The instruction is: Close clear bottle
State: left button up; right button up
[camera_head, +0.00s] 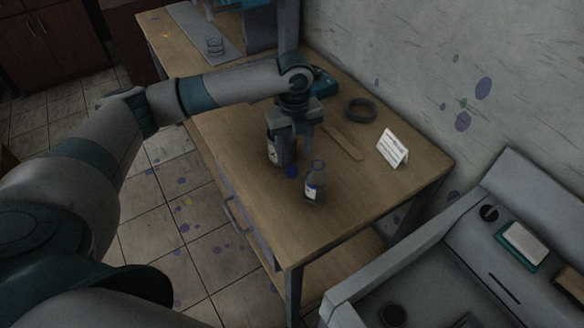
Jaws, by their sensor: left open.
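The clear bottle (315,187) stands upright on the wooden table near its front edge. It has a pale label and a bluish neck; its top looks uncapped, though it is small and dim. A small dark blue cap (291,171) lies on the table just left of it. A darker bottle with a label (273,152) stands behind and to the left of the cap. My left gripper (293,140) points down over the table, open, above and behind the cap and close to the dark bottle, partly covering it. My right gripper is out of view.
A wooden strip (342,142), a dark ring of tape (360,109) and a white folded card (392,148) are on the table's right side. The table's front right is clear. A grey sink unit (440,262) stands at lower right.

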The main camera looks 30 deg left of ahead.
aim_at(292, 170)
pick_arm(q)
jog(key=shift+f, duration=0.2)
jog(key=shift+s+f+p, duration=0.1)
jog(key=shift+f+p, duration=0.35)
jog(key=f, duration=0.1)
jog(key=f+p, duration=0.1)
jog(key=f, duration=0.1)
jog(key=shift+s+a+f, duration=0.1)
jog(key=shift+a, duration=0.1)
jog(key=shift+f, duration=0.55)
jog(key=c, duration=1.1)
